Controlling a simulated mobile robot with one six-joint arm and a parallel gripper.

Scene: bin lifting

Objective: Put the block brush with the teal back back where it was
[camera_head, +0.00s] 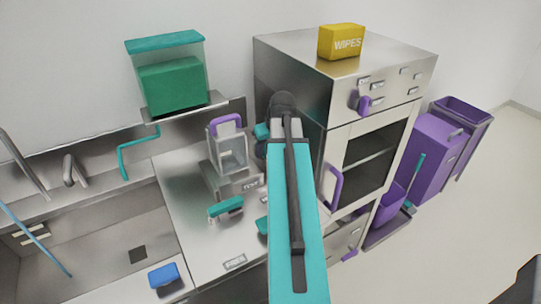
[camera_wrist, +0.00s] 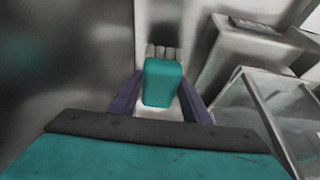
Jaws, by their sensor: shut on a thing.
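In the wrist view, a block brush with a teal back (camera_wrist: 162,84) and pale grey bristles sits between the dark purple fingers of my gripper (camera_wrist: 160,98). The gripper is shut on it. The bristle end points away from the wrist. Whether the brush touches a surface cannot be told. In the head view my arm hides the gripper and most of what it holds.
A clear container with a purple handle (camera_head: 228,150) stands left of my arm, near a labelled steel box (camera_head: 243,184). A steel oven (camera_head: 300,70) with yellow wipes (camera_head: 341,42) on top is to the right. A blue sponge (camera_head: 163,275) lies beside the sink.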

